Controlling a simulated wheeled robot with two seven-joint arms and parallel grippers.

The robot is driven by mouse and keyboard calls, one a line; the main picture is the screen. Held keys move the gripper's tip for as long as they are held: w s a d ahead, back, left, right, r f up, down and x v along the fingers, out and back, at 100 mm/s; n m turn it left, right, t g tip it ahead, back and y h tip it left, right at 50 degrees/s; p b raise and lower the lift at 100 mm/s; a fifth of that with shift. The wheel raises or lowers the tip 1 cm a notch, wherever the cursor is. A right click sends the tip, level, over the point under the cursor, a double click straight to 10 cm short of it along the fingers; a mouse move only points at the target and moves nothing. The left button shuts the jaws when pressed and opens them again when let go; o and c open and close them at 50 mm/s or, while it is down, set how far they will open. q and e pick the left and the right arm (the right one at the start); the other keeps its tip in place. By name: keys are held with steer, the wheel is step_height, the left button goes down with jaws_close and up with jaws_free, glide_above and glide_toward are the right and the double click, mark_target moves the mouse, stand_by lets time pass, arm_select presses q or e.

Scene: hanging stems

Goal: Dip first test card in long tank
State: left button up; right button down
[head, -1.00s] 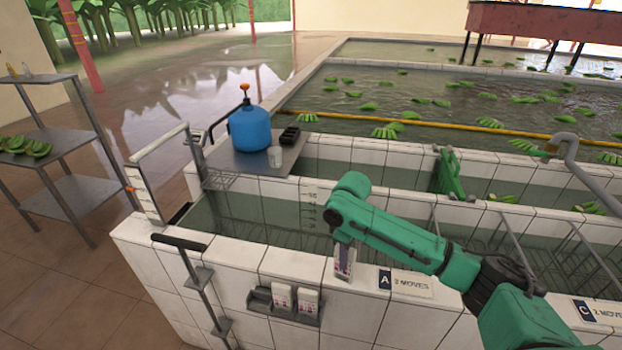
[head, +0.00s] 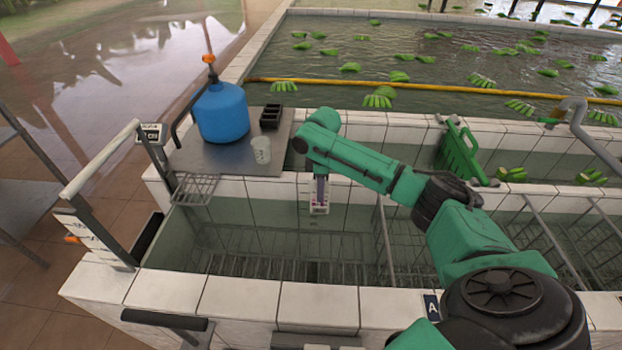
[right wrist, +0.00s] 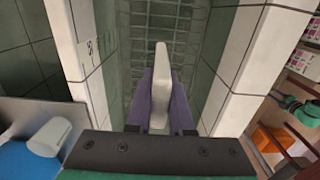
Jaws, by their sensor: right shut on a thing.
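My right gripper (head: 320,184) points down over the long tank (head: 330,295), which has white tiled walls and greenish water. The card hangs upright below the fingers, inside the tank's opening near the far wall. I cannot tell whether its lower edge touches the water. In the right wrist view the card (right wrist: 161,80) stands between the purple fingers (right wrist: 160,105), with the tank's water and wire rack beyond it. My left gripper is not in view.
A metal shelf with a blue jug (head: 222,113), a white cup (head: 261,150) and a black tray (head: 270,117) is at the tank's far left. Wire dividers (head: 385,245) stand right of the card.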

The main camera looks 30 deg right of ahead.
mark_target(322, 213)
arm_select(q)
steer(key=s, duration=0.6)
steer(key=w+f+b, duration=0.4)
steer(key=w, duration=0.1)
arm_select(e)
steer(key=f, duration=0.6)
steer(key=s+f, duration=0.1)
steer(key=f, duration=0.2)
steer(key=shift+d+f, duration=0.1)
steer(key=shift+f, duration=0.05)
arm_select(q)
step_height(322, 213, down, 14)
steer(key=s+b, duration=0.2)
steer(key=b, duration=1.2)
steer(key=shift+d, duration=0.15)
arm_select(e)
step_height(322, 213, down, 12)
steer(key=shift+s+f, duration=0.15)
steer(key=shift+s, duration=0.1)
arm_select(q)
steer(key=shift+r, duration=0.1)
